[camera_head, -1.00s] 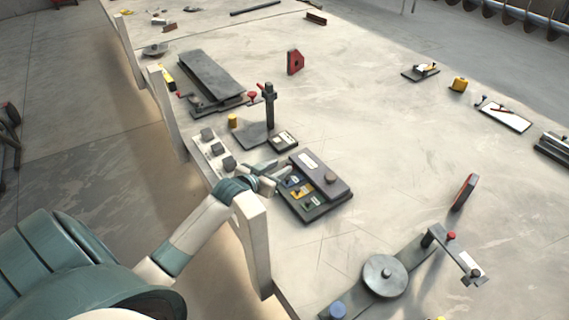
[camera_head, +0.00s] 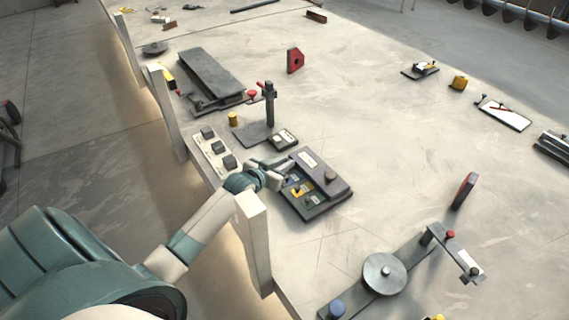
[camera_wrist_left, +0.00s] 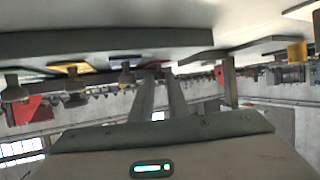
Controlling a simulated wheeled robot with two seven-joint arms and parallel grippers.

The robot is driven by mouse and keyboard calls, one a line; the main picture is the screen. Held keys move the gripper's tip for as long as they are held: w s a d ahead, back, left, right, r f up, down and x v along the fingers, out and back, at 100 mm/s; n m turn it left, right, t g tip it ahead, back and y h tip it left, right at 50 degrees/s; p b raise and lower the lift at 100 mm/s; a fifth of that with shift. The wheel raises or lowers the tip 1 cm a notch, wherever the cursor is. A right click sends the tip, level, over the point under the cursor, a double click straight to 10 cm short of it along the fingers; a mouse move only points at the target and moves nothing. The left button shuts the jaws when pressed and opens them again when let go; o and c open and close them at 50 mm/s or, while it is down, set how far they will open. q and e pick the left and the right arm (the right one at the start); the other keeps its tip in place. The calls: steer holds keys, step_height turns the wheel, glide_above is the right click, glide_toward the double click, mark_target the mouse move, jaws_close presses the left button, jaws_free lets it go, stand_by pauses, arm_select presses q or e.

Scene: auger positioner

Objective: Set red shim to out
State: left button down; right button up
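The shim box (camera_head: 342,192) is a dark grey block with a raised lid and a row of coloured tabs, on the table's near edge. My left gripper (camera_head: 288,164) is at the box's far left corner. The red shim's knob is hidden, and contact cannot be told. My right gripper is not in view.
A panel with several dark knobs (camera_head: 215,150) lies left of the box. A dark post on a base (camera_head: 269,105) and a small gauge block (camera_head: 283,139) stand behind it. A round grey disc fixture (camera_head: 384,274) is at the front. The table's middle is clear.

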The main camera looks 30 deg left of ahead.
arm_select(q)
steer(key=s, duration=0.1)
steer(key=s+a+p, duration=0.1)
steer(key=s, duration=0.1)
steer(key=s+a+p, duration=0.1)
steer(key=shift+s, duration=0.25)
steer(key=shift+w+d+f, duration=0.1)
steer(key=c, duration=1.9)
jaws_free()
steer(key=shift+o, duration=0.8)
steer(key=shift+s, duration=0.2)
steer(key=b+v, duration=0.3)
steer(key=v, duration=1.4)
steer(key=shift+s+r, duration=0.15)
steer(key=shift+r, duration=0.1)
steer(key=shift+s+f, duration=0.1)
